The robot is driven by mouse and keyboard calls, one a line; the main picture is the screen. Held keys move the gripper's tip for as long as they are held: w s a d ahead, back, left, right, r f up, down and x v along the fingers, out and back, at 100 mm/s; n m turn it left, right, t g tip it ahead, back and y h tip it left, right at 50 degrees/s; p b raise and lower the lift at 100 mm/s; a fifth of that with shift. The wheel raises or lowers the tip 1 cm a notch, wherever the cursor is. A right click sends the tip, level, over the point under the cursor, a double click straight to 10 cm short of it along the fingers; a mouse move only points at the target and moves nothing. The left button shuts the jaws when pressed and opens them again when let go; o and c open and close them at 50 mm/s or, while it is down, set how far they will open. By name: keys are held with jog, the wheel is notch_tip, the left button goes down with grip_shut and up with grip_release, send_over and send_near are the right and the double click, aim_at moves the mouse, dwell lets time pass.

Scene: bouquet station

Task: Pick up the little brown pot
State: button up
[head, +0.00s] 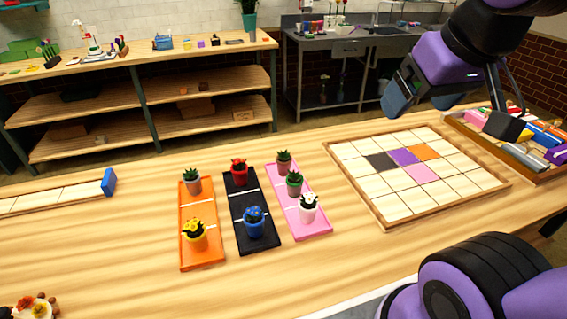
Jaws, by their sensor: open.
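A little brownish pot (284,168) with a green plant stands upright at the far end of the pink tray (318,228). Just nearer on that tray is a grey-brown pot (294,190) with a green plant, close in colour. My gripper (452,112) is open and empty, high at the upper right over the far edge of the tile board, well right of the pots. Nothing touches the brownish pot except its tray.
The orange tray (204,255) holds a grey and a yellow pot. The black tray (238,203) holds a red and a blue pot. A tile board (396,216) lies right, with a wooden bin (531,182) of coloured blocks beyond it. Bare table lies in front of the trays.

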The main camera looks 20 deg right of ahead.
jog(key=shift+o, duration=0.4)
jog(key=n+g, duration=0.4)
jog(key=g, duration=0.1)
send_over(287, 151)
jog(key=f, duration=2.7)
jog(key=shift+s+f, duration=0.15)
jog(key=shift+s, duration=0.05)
jog(key=shift+n, duration=0.3)
notch_tip(287, 151, down, 6)
jog(key=shift+w+a, duration=0.1)
jog(key=shift+w+a+f, duration=0.1)
jog(key=shift+a+f, duration=0.1)
jog(key=shift+f, duration=1.15)
jog(key=shift+a+f, duration=0.2)
jog(key=shift+f, duration=1.1)
